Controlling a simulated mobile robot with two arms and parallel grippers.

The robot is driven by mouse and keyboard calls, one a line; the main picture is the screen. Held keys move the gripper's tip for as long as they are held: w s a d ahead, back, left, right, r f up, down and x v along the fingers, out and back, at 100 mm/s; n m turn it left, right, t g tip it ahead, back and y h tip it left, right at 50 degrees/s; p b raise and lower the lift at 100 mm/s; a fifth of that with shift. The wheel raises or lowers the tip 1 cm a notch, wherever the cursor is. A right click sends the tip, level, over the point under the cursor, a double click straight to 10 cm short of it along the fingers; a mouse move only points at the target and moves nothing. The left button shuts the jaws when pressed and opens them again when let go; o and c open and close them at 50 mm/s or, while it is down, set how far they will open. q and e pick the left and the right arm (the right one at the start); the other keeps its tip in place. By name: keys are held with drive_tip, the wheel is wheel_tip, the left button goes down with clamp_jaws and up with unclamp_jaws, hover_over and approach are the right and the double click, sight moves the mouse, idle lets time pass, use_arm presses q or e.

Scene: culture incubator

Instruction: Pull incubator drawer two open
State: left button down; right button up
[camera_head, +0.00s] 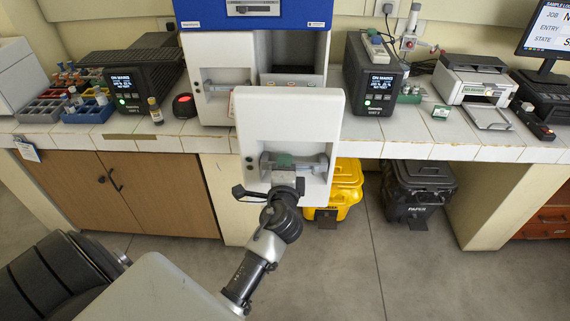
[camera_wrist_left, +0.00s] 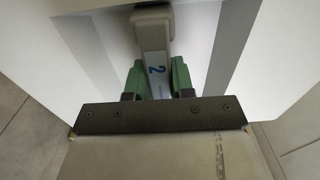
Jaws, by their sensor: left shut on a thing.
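The incubator (camera_head: 215,92) is a white cabinet with a blue top on the bench. Drawer two (camera_head: 288,115) has a white front that stands out from the cabinet over the bench edge, with part of its inside showing behind. My left gripper (camera_head: 285,164) is at the drawer's handle. In the left wrist view its green fingers (camera_wrist_left: 158,78) are shut on the handle (camera_wrist_left: 152,30), and a blue "2" label shows between them. Another drawer (camera_head: 226,82) on the left is closed. My right gripper is not in view.
A yellow bin (camera_head: 346,185) and a black paper bin (camera_head: 419,187) stand under the bench, right of the drawer. A black display unit (camera_head: 373,78) stands right of the incubator. Tube racks (camera_head: 43,108) are at left. The floor before the bench looks clear.

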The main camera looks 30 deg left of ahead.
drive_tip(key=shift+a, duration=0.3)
use_arm(q)
drive_tip(key=c, duration=1)
unclamp_jaws()
drive_tip(key=shift+o, duration=0.2)
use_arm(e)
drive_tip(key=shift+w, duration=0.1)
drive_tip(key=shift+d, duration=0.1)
use_arm(q)
drive_tip(key=shift+s+d+f, duration=0.1)
drive_tip(key=shift+s+d, duration=0.05)
drive_tip(key=shift+s, duration=0.05)
drive_tip(key=b+v, duration=0.3)
drive_tip(key=v, duration=0.7)
drive_tip(key=shift+s, duration=0.2)
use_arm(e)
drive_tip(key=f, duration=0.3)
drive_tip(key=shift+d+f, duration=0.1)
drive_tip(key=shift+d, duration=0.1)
